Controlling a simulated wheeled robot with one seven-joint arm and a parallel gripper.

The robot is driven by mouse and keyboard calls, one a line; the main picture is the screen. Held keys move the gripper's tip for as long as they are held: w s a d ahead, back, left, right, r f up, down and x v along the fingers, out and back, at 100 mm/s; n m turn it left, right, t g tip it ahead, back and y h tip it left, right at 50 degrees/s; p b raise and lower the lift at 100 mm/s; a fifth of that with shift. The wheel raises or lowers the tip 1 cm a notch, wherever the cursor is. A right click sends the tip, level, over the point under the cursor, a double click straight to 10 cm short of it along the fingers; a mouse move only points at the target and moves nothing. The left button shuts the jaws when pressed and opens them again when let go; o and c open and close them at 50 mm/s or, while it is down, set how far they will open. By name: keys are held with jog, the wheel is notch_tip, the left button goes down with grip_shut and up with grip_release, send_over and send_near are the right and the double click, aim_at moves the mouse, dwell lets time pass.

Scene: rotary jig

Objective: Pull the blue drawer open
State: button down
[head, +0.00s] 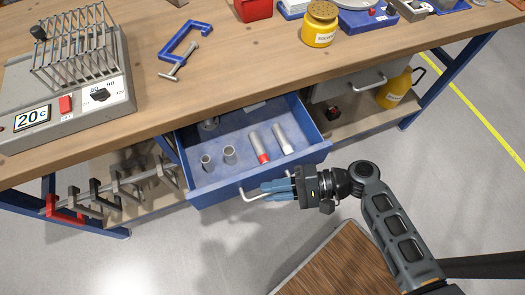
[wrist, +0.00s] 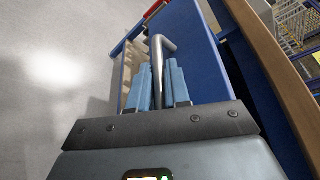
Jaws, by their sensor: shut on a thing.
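The blue drawer (head: 247,134) stands pulled out from under the workbench in the head view, with its inside showing. It holds two short grey cylinders, a red-and-grey tube (head: 258,147) and a white tube (head: 283,138), with a further item partly hidden at the back. Its metal bar handle (head: 249,197) is on the front face. My gripper (head: 268,189) is at the handle, its blue fingers shut on the bar. In the wrist view the handle (wrist: 158,62) runs between the two fingers (wrist: 160,84), and the blue drawer front (wrist: 185,50) is beyond.
The wooden workbench (head: 230,80) carries a heater with a wire rack (head: 75,85), a blue clamp (head: 186,45) and a yellow solvent can (head: 320,24). Clamps hang at the lower left. A yellow bottle (head: 395,90) stands on the lower shelf.

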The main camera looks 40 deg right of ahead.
jog(key=s+a+p, duration=0.1)
jog(key=s+a, duration=0.1)
jog(key=s, duration=0.5)
jog(key=shift+s+a, duration=0.2)
jog(key=shift+s, duration=0.15)
jog(key=c, duration=1.4)
grip_release()
jog(key=shift+c, duration=0.2)
jog(key=shift+s, duration=0.1)
jog(key=v, duration=0.7)
jog(key=shift+s+d, duration=0.2)
jog(key=shift+d, duration=0.1)
